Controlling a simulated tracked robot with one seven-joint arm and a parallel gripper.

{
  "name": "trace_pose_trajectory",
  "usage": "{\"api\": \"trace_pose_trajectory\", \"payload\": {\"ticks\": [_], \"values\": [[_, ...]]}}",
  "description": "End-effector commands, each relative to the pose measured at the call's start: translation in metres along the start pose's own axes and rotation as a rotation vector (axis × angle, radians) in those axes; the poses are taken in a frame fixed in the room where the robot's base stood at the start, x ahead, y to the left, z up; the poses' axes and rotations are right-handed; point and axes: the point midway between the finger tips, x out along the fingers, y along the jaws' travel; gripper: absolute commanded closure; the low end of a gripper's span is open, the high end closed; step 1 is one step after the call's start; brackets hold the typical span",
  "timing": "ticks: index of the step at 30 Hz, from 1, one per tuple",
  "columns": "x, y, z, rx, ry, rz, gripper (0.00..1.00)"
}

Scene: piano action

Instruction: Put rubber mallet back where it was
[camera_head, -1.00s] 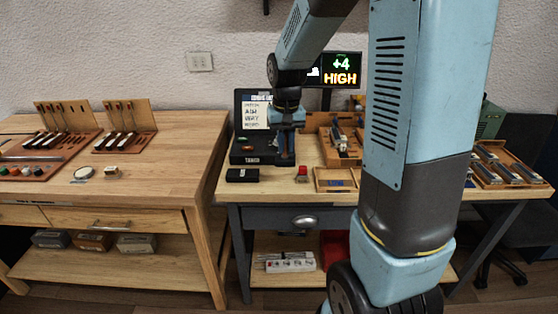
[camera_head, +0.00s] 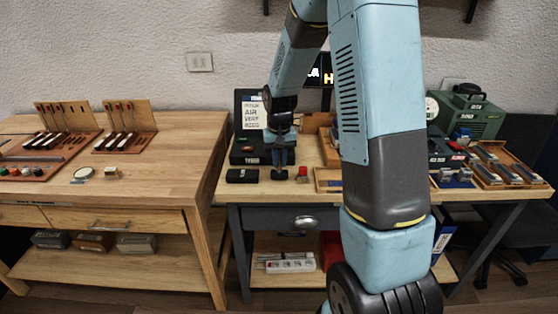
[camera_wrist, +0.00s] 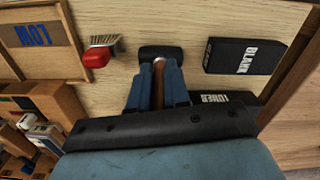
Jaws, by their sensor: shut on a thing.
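The rubber mallet (camera_wrist: 160,53) has a black head and a brown wooden handle. My gripper (camera_wrist: 158,88) is shut on the handle, with its blue fingers on both sides of it. The head shows just beyond the fingertips, over the bare wood of the workbench. In the head view, my gripper (camera_head: 280,158) points down near the bench's front edge, and the dark mallet head (camera_head: 279,174) is below it. I cannot tell whether the head touches the bench. Most of the handle is hidden by the fingers.
A black box marked BLANK (camera_wrist: 245,57) lies on one side of the mallet, and a red-handled brush (camera_wrist: 95,58) on the other. A tray marked LOW (camera_head: 328,180) is farther right. A dark tuner (camera_head: 250,152) stands behind. A wooden table (camera_head: 150,150) is at left.

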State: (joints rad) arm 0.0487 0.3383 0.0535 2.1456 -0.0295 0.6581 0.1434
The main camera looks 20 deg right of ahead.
Motion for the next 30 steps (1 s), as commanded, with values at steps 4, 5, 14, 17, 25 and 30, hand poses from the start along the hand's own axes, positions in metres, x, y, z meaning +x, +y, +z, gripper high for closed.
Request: {"api": "trace_pose_trajectory", "payload": {"ticks": [4, 5, 14, 17, 25, 30], "values": [[0.0024, -0.0001, 0.0, 0.0, 0.001, 0.0, 1.0], [0.0023, -0.0001, 0.0001, 0.0, 0.001, 0.0, 1.0], [0.0043, -0.0003, 0.0003, 0.0, 0.0, 0.0, 0.74], [0.0042, -0.0004, 0.0003, 0.0, 0.0, 0.0, 0.64], [0.004, -0.0007, 0.0003, 0.0, 0.0, 0.0, 0.58], [-0.0041, -0.0009, -0.0003, -0.001, 0.003, 0.0, 0.58]]}}
